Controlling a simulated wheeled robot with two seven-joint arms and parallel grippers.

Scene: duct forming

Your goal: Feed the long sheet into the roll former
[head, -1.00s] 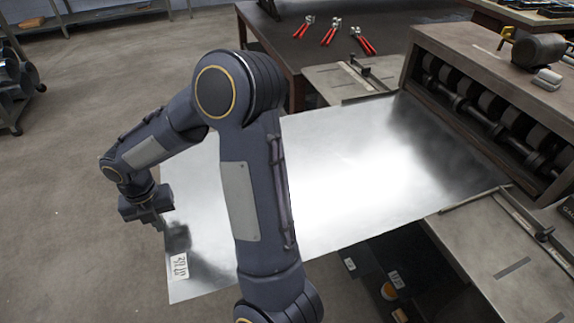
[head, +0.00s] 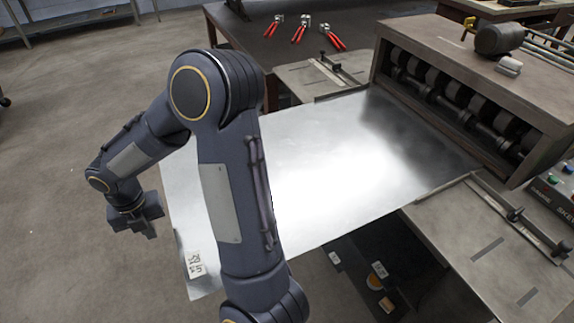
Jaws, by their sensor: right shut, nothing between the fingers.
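The long sheet (head: 330,165) is a wide, shiny metal sheet with a paper label (head: 194,264) at its near left corner. Its far right edge lies at the mouth of the roll former (head: 450,85), a brown housing with a row of dark rollers. I cannot tell whether the edge is between the rollers. My right gripper (head: 148,232) is shut and empty, just left of the sheet's left edge and apart from it in the picture. My right arm hides part of the sheet's left half. My left gripper is not in view.
A dark table (head: 255,40) with several red-handled tools stands behind. Side tables with guide rails flank the former's mouth, one behind (head: 312,80) and one at the right (head: 490,245). A control box (head: 555,185) is at the right edge. Open floor lies left.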

